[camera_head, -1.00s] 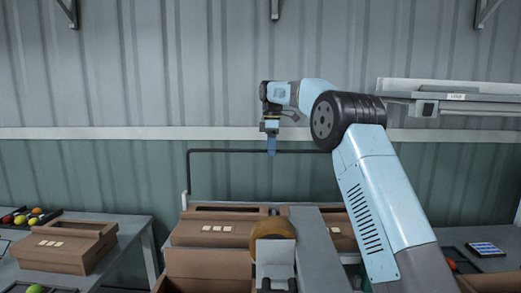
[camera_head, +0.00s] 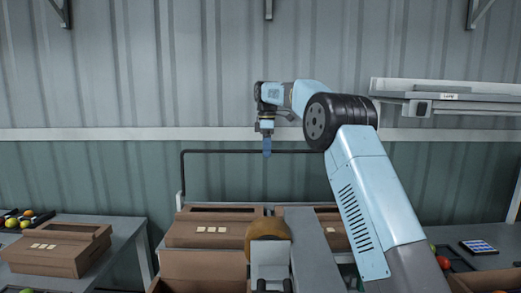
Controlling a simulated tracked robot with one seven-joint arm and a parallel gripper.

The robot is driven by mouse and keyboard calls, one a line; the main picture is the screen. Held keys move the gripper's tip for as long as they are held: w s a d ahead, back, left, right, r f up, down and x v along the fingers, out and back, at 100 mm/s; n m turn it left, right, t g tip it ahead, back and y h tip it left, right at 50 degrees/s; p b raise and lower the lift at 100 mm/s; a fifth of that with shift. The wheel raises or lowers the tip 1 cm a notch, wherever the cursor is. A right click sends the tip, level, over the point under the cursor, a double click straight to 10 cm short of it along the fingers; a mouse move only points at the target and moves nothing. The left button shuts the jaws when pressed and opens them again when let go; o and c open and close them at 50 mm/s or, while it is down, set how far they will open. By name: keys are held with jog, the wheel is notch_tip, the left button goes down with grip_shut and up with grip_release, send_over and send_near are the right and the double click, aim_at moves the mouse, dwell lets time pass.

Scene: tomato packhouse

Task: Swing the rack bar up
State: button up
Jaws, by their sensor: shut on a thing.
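The rack bar (camera_head: 222,151) is a thin dark bar that runs level behind the brown boxes, in front of the wall.
Brown boxes (camera_head: 212,240) stand on the rack below the bar. A tape roll (camera_head: 268,231) is in front of them. A side table (camera_head: 125,236) with a box and tomatoes is at left. A grey wall shelf (camera_head: 455,97) is at upper right.

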jog(key=r, duration=0.5)
jog(key=shift+w+d, duration=0.3)
jog(key=shift+w, duration=0.05)
jog(key=shift+c, duration=0.5)
jog(key=shift+s+a+r, duration=0.1)
jog(key=shift+a+r, duration=0.05)
jog(key=shift+r, duration=0.45)
jog(key=shift+a+r, duration=0.15)
jog(key=shift+r, duration=0.45)
